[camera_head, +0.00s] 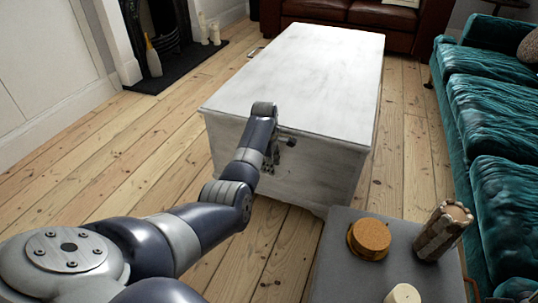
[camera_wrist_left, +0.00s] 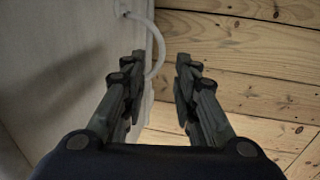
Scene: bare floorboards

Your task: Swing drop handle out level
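A large white-painted chest (camera_head: 300,75) stands on the floorboards. In the left wrist view its pale side (camera_wrist_left: 60,60) fills the left. A thin whitish drop handle (camera_wrist_left: 160,43) curves out from a mount on that side and runs down between my fingers. My left gripper (camera_wrist_left: 160,62) is open, with one dark finger on each side of the handle; I cannot tell whether either touches it. In the head view my left gripper (camera_head: 283,145) is at the chest's near end, and the arm hides the handle there. My right gripper is not in view.
A grey-topped table (camera_head: 335,265) at the lower right holds cork coasters (camera_head: 370,238), a carved wooden piece (camera_head: 443,232) and a cream candle (camera_head: 402,294). A teal sofa (camera_head: 495,110) stands right, a brown leather sofa (camera_head: 350,12) behind. Floor left of the chest (camera_head: 150,130) is clear.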

